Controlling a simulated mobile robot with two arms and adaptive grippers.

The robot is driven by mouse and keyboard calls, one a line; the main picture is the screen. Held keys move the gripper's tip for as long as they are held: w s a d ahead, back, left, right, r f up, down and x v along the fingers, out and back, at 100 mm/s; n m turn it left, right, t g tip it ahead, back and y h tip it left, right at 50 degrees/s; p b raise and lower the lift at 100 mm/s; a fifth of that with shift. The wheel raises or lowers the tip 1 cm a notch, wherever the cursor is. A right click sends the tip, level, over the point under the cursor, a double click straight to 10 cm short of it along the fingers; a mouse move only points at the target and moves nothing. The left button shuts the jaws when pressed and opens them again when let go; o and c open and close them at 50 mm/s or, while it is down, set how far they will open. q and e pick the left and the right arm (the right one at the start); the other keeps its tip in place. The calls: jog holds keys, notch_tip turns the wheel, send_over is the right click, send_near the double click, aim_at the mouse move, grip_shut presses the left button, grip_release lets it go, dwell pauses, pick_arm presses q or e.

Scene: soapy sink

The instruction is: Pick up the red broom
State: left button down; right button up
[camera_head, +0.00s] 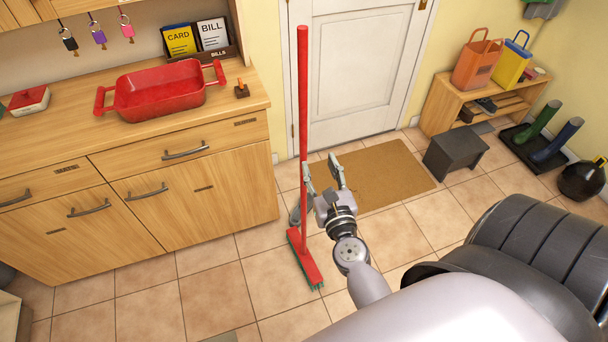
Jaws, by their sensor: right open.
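The red broom (303,110) stands upright just right of the wooden cabinet, its long handle rising in front of the door frame. Its red head (308,262) with green bristles rests on the tiled floor. My right gripper (321,164) is open, with its fingers pointing toward the door. Its left finger overlaps the handle in the picture, and the other finger is to the right. I cannot tell whether it touches the handle. My left gripper is not in view.
A wooden cabinet (190,205) on the left carries a red tub (160,95). A brown doormat (390,175) lies before the white door (355,75). A grey stool (455,155), a low shelf (440,105) and boots (555,142) stand at the right.

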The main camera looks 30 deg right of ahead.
jog(key=p, duration=0.3)
send_near(305, 123)
jog(key=x, duration=0.5)
jog(key=shift+w+a, duration=0.15)
jog(key=shift+w, duration=0.1)
jog(key=p+x, duration=0.1)
jog(key=x, duration=0.4)
jog(key=shift+w+d+f, duration=0.15)
jog(key=shift+w+d, duration=0.15)
jog(key=shift+w, duration=0.15)
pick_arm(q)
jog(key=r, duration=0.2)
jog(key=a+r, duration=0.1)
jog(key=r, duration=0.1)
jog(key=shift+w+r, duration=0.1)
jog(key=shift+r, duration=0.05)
pick_arm(e)
jog(key=shift+s, duration=0.1)
jog(key=shift+c, duration=0.6)
grip_shut()
